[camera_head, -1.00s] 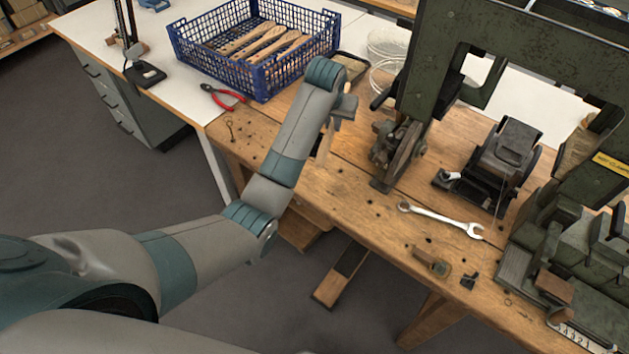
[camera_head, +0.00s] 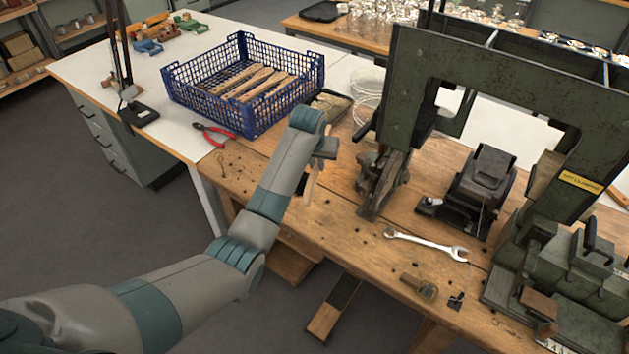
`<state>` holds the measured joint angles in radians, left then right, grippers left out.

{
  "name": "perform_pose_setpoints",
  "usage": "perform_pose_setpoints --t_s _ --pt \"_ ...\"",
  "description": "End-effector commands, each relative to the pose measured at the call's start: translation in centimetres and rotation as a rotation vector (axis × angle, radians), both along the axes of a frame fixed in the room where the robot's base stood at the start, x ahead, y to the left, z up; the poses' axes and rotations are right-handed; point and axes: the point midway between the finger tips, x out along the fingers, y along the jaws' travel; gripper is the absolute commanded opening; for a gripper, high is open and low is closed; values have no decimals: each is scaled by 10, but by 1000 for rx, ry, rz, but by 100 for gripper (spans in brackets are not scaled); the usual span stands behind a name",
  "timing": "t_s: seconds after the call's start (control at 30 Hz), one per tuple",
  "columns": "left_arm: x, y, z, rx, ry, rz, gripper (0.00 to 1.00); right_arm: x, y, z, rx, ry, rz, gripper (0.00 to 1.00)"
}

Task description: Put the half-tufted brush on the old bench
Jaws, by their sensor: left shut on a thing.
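The old bench (camera_head: 335,218) is a worn wooden worktop with small dark holes, running from the centre to the lower right. My left arm reaches in from the left, and my left gripper (camera_head: 322,154) is over the bench's back left part. The gripper is shut on a thin pale wooden piece, probably the half-tufted brush (camera_head: 312,181), which hangs below it. My right gripper is not in view.
A blue crate (camera_head: 196,95) with wooden brush handles stands at the back left near red-handled pliers (camera_head: 213,134). A green machine frame (camera_head: 411,75), a dark clamp device (camera_head: 489,178) and a wrench (camera_head: 428,244) occupy the right. Bare wood lies left of the wrench.

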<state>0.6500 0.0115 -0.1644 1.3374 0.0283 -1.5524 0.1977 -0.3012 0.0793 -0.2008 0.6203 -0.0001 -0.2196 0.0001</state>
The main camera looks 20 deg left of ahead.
Motion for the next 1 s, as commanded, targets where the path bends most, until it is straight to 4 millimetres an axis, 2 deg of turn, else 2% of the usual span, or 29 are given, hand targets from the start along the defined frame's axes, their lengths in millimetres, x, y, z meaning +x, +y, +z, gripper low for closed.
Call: perform_pose_setpoints --t_s 0.2,0.63,1.0 --pt "0 0 -27 1 1 0 0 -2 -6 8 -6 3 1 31" --pt "0 0 -35 1 1 0 0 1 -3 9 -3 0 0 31" --pt "0 0 -68 0 0 0 0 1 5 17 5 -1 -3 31"
